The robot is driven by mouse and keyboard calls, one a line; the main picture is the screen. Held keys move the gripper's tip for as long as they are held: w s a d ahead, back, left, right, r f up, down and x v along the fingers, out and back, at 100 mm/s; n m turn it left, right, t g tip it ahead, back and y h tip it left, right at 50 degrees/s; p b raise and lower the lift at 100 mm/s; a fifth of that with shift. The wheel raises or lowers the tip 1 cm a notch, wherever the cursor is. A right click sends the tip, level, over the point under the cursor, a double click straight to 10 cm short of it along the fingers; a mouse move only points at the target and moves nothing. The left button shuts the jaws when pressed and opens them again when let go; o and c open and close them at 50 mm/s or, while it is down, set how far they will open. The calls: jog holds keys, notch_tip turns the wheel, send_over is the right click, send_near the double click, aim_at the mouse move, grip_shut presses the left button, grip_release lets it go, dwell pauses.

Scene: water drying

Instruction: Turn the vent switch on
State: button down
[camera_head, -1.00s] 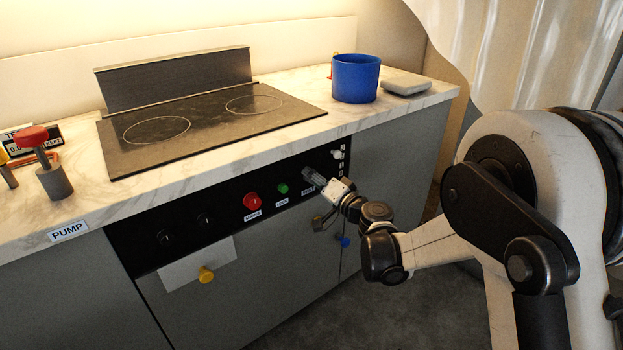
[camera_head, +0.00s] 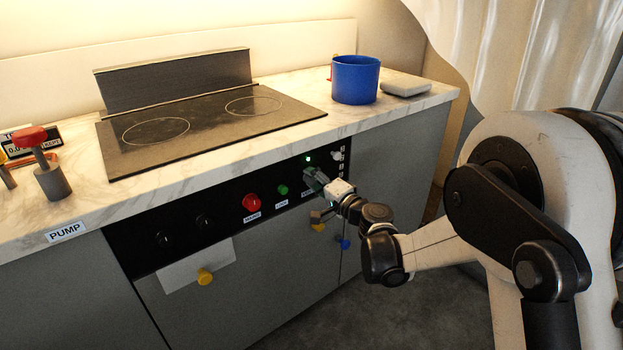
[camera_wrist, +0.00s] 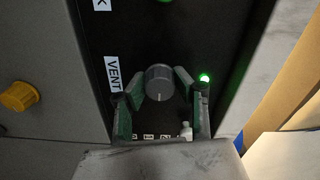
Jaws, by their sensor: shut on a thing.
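The vent switch (camera_wrist: 160,80) is a dark grey round knob on the black panel, beside the white VENT label (camera_wrist: 112,73) in the wrist view. My gripper (camera_wrist: 159,88) is shut on it, with one finger on each side of the knob. A small green light (camera_wrist: 204,78) next to the knob is lit. In the head view my gripper (camera_head: 315,178) reaches the right part of the control panel (camera_head: 225,208) and hides the knob, while the lit green light (camera_head: 308,159) shows just above it.
A red button (camera_head: 251,202) and a green button (camera_head: 283,190) lie left of my gripper on the panel. Yellow (camera_head: 318,227) and blue (camera_head: 345,243) knobs are below. A blue pot (camera_head: 356,79) stands on the counter (camera_head: 415,99) above.

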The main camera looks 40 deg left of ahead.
jog(key=c, duration=1.4)
grip_release()
jog(key=shift+d, duration=0.1)
jog(key=v, duration=1.2)
